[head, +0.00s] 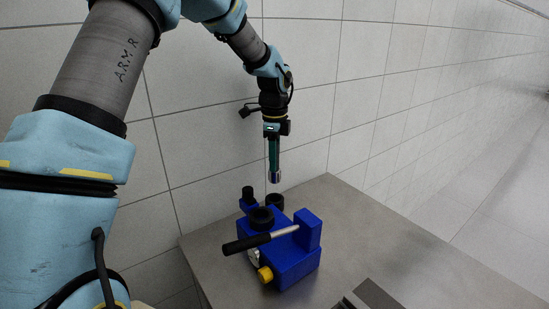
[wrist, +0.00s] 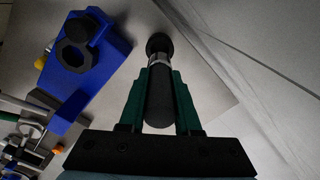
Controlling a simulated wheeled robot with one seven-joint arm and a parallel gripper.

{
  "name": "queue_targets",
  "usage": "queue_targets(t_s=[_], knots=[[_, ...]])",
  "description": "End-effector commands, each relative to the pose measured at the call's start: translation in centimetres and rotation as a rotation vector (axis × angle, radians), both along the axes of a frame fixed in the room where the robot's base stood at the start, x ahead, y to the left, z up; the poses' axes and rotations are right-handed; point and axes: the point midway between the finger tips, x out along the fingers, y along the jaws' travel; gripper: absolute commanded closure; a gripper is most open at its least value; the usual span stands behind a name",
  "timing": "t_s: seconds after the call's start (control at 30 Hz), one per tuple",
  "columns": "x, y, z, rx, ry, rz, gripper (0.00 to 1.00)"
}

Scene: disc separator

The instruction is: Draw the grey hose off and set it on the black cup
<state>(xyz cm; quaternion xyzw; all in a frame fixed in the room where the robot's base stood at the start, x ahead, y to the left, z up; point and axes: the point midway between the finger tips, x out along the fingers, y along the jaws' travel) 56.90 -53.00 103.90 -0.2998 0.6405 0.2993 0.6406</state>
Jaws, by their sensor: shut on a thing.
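My gripper (head: 273,150) is shut on the grey hose, whose silver end (head: 274,177) points down from between the green fingers. In the wrist view the dark grey hose (wrist: 160,100) lies between the fingers of my gripper (wrist: 160,85), with its silver band at the far end. A black cup (head: 275,200) stands just behind the blue block, below the hose end, with a small gap visible in the head view. In the wrist view a black round thing (wrist: 158,42), apparently this cup, shows just beyond the silver band. I cannot tell the exact alignment.
The blue block (head: 296,262) stands on the metal table (head: 420,270), with a black socket (head: 262,218), a black-handled lever (head: 245,243) and a yellow knob (head: 265,274). A tiled wall is behind. The table's right side is mostly clear.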

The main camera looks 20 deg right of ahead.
Motion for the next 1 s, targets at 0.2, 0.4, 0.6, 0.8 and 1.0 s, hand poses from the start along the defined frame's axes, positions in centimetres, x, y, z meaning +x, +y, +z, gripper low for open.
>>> queue_targets(t_s=[0.2,0.4,0.6,0.8,1.0], knots=[[0.0,0.0,-2.2,0.001,0.002,0.000,1.00],[0.0,0.0,-4.0,0.001,0.001,0.000,1.00],[0.0,0.0,-5.0,0.001,0.001,0.000,1.00],[0.0,0.0,-5.0,0.001,0.001,0.000,1.00],[0.0,0.0,-5.0,0.000,0.000,0.000,1.00]])
